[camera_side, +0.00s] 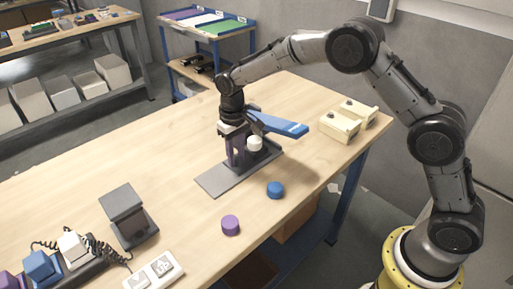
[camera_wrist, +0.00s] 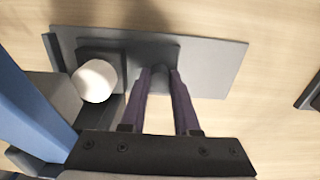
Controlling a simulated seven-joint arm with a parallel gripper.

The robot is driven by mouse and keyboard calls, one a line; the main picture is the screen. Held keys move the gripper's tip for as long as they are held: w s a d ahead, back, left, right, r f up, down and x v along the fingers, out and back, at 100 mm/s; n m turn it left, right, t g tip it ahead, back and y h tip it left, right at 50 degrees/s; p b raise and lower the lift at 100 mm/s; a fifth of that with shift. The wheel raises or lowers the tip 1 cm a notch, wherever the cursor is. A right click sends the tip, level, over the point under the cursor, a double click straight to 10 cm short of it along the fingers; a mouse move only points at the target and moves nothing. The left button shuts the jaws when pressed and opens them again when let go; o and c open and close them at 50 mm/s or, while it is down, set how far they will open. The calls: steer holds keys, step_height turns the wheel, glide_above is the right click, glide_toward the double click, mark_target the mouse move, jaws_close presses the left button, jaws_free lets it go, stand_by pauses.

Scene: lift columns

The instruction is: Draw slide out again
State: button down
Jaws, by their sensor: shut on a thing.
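A flat grey plate (camera_side: 216,182) lies on the table; it also shows in the wrist view (camera_wrist: 222,62). A darker grey strip (camera_wrist: 145,48) lies on it, perhaps the slide. Near one end, a white round piece (camera_side: 254,143) sits at a dark block (camera_wrist: 104,52); the white piece also shows in the wrist view (camera_wrist: 94,81). My gripper (camera_wrist: 160,76) points down with its purple fingers around a small grey upright piece (camera_wrist: 160,71) on the strip, and is shut on it. The fingertip contact is partly hidden. A blue bar (camera_side: 282,124) reaches right beside my wrist.
A blue round piece (camera_side: 275,190) and a purple one (camera_side: 230,225) stand near the front edge. A dark grey stand (camera_side: 128,216) and a switch box (camera_side: 155,271) are at front left. Cream blocks (camera_side: 348,121) lie at right. The table's left middle is clear.

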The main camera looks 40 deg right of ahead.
steer(key=shift+a, duration=3.9)
steer(key=c, duration=0.7)
jaws_free()
steer(key=shift+r, duration=3.05)
steer(key=shift+d, duration=0.1)
